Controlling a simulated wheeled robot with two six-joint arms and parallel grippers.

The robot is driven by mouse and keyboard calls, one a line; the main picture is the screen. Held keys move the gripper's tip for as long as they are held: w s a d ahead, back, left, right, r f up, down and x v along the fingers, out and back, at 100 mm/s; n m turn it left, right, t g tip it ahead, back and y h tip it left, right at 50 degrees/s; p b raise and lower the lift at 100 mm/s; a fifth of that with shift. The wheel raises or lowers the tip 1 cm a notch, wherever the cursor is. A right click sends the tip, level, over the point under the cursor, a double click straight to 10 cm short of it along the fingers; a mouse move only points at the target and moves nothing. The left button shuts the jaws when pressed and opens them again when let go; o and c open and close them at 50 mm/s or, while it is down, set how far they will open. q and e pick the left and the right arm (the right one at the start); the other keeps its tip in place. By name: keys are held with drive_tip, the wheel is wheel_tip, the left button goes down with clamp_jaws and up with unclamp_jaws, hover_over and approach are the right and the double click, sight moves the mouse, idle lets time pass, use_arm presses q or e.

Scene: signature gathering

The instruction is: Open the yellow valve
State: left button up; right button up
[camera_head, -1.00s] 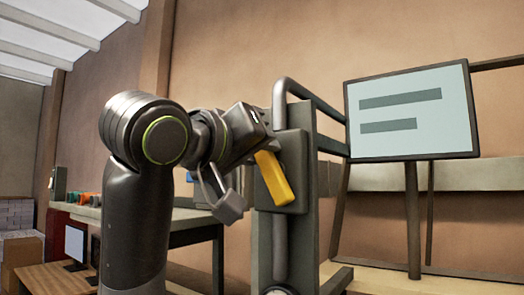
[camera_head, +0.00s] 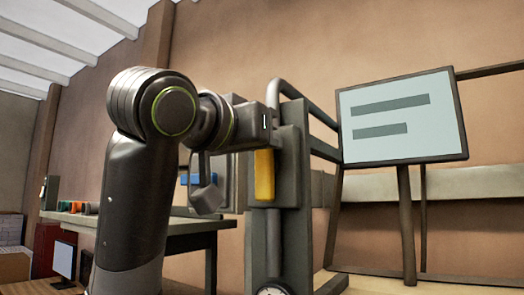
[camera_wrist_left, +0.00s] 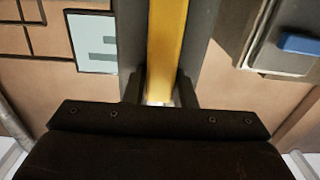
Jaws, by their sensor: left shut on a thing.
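The yellow valve handle (camera_head: 264,176) is a flat bar on the front of a grey valve block (camera_head: 291,165). It hangs vertical, its lower part clear in view. My left gripper (camera_head: 262,132) reaches it from the left and covers its upper end. In the left wrist view the yellow handle (camera_wrist_left: 166,45) runs straight up between the two fingers of my left gripper (camera_wrist_left: 160,90), which is shut on it. My right gripper is in neither view.
Grey pipes (camera_head: 274,240) run above and below the block, with a round gauge (camera_head: 271,290) at the bottom. A screen on a stand (camera_head: 402,118) is to the right. A workbench (camera_head: 190,226) with small coloured items is behind my arm.

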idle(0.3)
use_arm(q)
drive_tip(key=o, duration=1)
drive_tip(key=shift+s, duration=0.1)
drive_tip(key=shift+s+a+f+b, duration=0.1)
drive_tip(key=shift+s+a+b, duration=0.1)
drive_tip(key=shift+b, duration=0.1)
drive_tip(key=shift+b+v, duration=3.6)
drive_tip(key=shift+v, duration=4.8)
